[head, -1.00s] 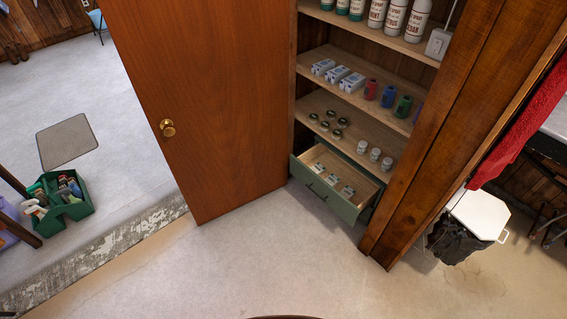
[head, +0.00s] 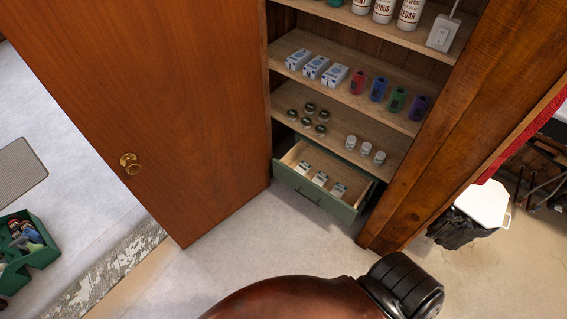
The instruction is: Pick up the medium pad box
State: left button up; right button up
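Three white-and-blue boxes stand in a row on the cabinet's middle shelf: a left one (head: 298,59), a middle one (head: 316,67) and a right one (head: 335,75). Three smaller white boxes with dark markings lie in the open green drawer (head: 314,196) at the bottom: a left one (head: 303,168), a middle one (head: 320,178) and a right one (head: 338,190). The labels are too small to read, so I cannot tell which is the medium pad box. Neither of my grippers shows in the head view.
An open wooden door (head: 150,90) stands left of the cabinet. Coloured bottles (head: 377,88), dark-lidded jars (head: 309,106) and white jars (head: 365,149) share the shelves. A black bin with a white lid (head: 484,205) stands right. Floor before the drawer is clear on the left.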

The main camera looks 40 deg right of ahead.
aim_at(302, 168)
jog(key=z, duration=0.15)
jog(key=i, duration=0.85)
jog(key=z, duration=0.4)
